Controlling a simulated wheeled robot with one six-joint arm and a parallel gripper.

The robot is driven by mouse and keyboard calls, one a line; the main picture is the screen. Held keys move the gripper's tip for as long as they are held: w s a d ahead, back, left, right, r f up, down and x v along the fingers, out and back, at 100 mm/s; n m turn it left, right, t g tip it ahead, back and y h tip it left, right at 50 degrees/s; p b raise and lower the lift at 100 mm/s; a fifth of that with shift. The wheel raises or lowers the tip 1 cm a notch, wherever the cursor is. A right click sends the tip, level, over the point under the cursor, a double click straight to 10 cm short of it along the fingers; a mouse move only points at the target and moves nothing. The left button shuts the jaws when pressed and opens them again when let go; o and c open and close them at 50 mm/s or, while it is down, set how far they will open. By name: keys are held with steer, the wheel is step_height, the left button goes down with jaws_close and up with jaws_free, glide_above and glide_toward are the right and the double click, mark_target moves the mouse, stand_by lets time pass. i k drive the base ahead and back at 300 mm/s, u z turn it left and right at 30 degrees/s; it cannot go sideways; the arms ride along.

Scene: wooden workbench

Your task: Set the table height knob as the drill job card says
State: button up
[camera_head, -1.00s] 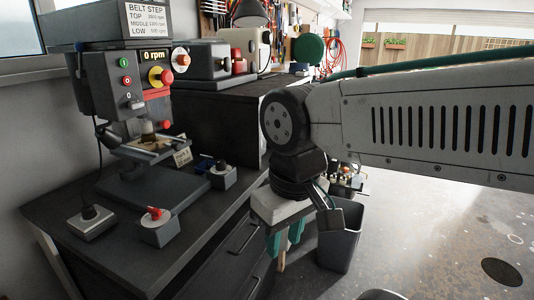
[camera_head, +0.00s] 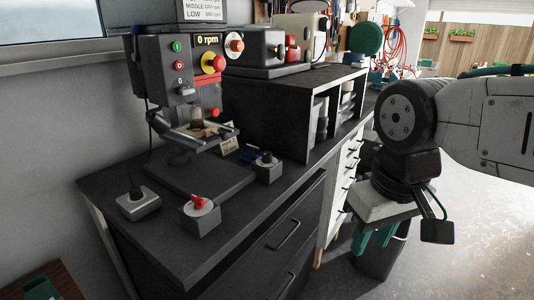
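The drill press (camera_head: 180,80) stands on the dark bench at left, its display reading 0 rpm. A small pale card (camera_head: 229,146) leans beside its table; its writing is too small to read. Three knob boxes stand around the base: a red pointer knob on a pale dial (camera_head: 200,206) in front, a black knob box (camera_head: 137,202) at left, and a dark knob box (camera_head: 266,167) at right. I cannot tell from labels which sets table height. My gripper (camera_head: 374,243) hangs down at right, clear of the bench, its teal fingers apart and apparently empty.
A raised dark shelf unit (camera_head: 300,82) with machines on top stands behind the drill. White drawers (camera_head: 345,180) run along the bench. A dark bin (camera_head: 385,262) is behind my gripper. A wooden surface (camera_head: 45,283) is at lower left.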

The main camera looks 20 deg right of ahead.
mark_target(266, 155)
steer(key=k, duration=0.35)
steer(key=z, duration=1.3)
steer(key=i, duration=0.65)
steer(key=u, duration=0.55)
steer(key=i, duration=0.7)
steer(key=u, duration=0.8)
